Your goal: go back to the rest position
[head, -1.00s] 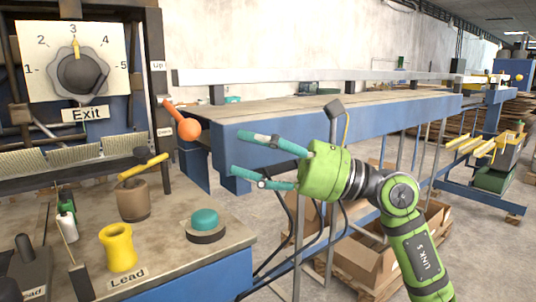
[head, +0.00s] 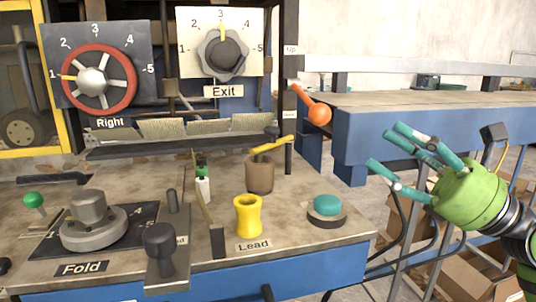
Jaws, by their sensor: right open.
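My right gripper (head: 391,160) is at the right of the head view, with a green body and teal fingers pointing left. Its fingers are apart and nothing is between them. My left gripper is not in the head view.
Above are the Right dial (head: 92,82) and Exit dial (head: 222,55). The blue conveyor (head: 430,128) runs to the right.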

